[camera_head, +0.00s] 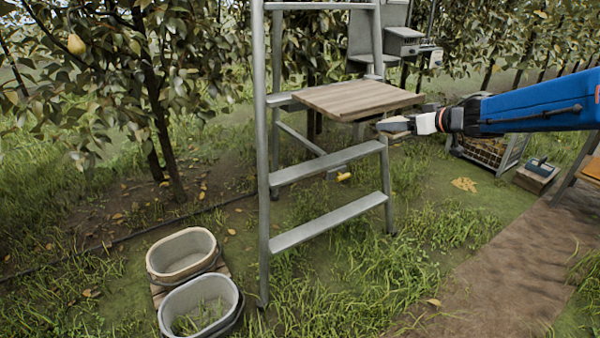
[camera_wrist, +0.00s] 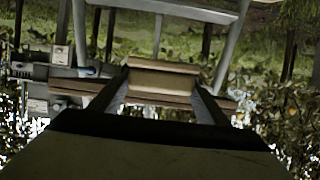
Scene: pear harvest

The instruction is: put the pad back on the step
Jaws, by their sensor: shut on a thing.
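A small tan block, which looks like the pad (camera_head: 393,125), is held in my gripper (camera_head: 408,122) beside the metal stepladder. In the wrist view the pad (camera_wrist: 162,78) lies across between the two fingers of my gripper (camera_wrist: 162,84). My gripper is shut on it, near the right front corner of the wooden board (camera_head: 358,97) on the stepladder and slightly below its top. I cannot tell whether the pad touches the ladder. The upper grey step (camera_head: 330,163) and lower grey step (camera_head: 332,221) are bare.
The stepladder's left rail (camera_head: 263,190) stands upright on the grass. Two grey buckets (camera_head: 184,254) (camera_head: 200,303) stand at the lower left. A crate (camera_head: 492,150) and a small box (camera_head: 537,175) lie behind my arm. A dirt path (camera_head: 500,270) runs at the right. Trees line the back.

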